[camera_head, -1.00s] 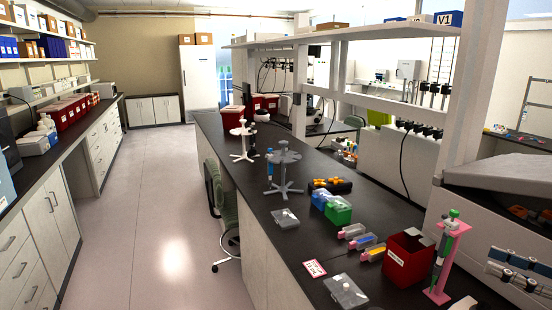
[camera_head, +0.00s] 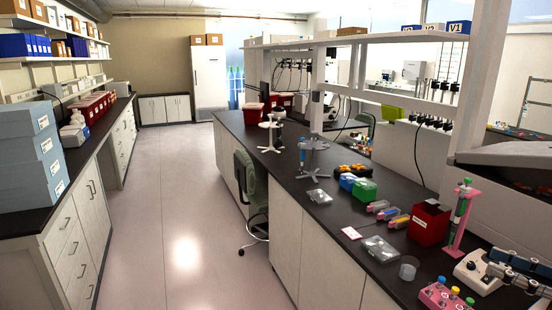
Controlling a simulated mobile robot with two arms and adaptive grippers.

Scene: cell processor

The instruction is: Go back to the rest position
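My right gripper (camera_head: 493,262) shows at the lower right edge, over the near right end of the dark bench (camera_head: 345,222). Its two dark, jointed fingers point left with a gap between them, and I see nothing held. In the picture it overlaps a small white device (camera_head: 470,275) on the bench; I cannot tell how close it is. My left gripper is not in view.
Near my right gripper stand a pink pipette stand (camera_head: 456,228), a red box (camera_head: 428,222), a pink block with coloured knobs (camera_head: 443,298) and a clear cup (camera_head: 409,268). A green chair (camera_head: 252,190) stands by the bench. The aisle floor (camera_head: 170,220) is clear.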

